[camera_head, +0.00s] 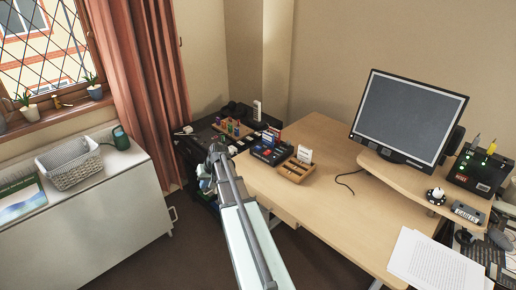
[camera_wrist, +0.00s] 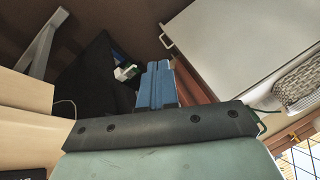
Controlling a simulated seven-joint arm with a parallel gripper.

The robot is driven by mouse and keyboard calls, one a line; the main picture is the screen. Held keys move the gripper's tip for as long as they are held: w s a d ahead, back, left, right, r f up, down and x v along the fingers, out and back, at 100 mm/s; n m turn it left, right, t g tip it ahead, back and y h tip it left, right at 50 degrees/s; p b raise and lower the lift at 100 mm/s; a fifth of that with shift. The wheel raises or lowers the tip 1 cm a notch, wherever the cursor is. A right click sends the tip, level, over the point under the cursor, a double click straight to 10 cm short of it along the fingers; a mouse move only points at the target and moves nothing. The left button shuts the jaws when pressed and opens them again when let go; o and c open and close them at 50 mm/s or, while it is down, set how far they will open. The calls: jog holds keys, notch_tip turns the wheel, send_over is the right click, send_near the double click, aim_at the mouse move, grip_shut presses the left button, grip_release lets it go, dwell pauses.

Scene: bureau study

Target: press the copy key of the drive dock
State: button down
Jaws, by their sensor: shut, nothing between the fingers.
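A dark unit (camera_head: 268,151) with blue, red and white parts stands at the desk's back left. I cannot tell surely which is the drive dock, and no copy key can be made out. My gripper (camera_head: 205,185) is off the desk's left edge, apart from both. In the wrist view its blue fingers (camera_wrist: 157,70) are together and empty, over the dark floor area.
A wooden holder (camera_head: 294,171) with a white card is on the desk (camera_head: 335,205). A monitor (camera_head: 408,116) stands on the shelf; papers (camera_head: 436,262) lie in front. A white cabinet (camera_head: 95,215) with a basket (camera_head: 70,163) is at left. The desk's middle is mostly clear, with a cable.

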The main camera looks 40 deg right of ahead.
jog(key=d+r, duration=0.2)
jog(key=d, duration=0.3)
jog(key=w+d+r+m+t, duration=0.1)
jog(key=d+r, duration=0.2)
jog(key=d, duration=0.2)
jog(key=w+d+r+t, duration=0.1)
jog(key=d+r, duration=0.1)
jog(key=d, duration=0.4)
jog(key=shift+r+m, duration=0.15)
jog(key=shift+m, duration=0.25)
notch_tip(320, 180, up, 9)
jog(key=m+t+h, duration=0.1)
jog(key=t, duration=0.2)
send_over(260, 148)
jog(key=shift+w+d, duration=0.1)
jog(key=shift+w, duration=0.05)
jog(key=shift+f, duration=0.25)
jog(key=shift+f, duration=4.3)
jog(key=shift+f, duration=1)
jog(key=shift+r, duration=1)
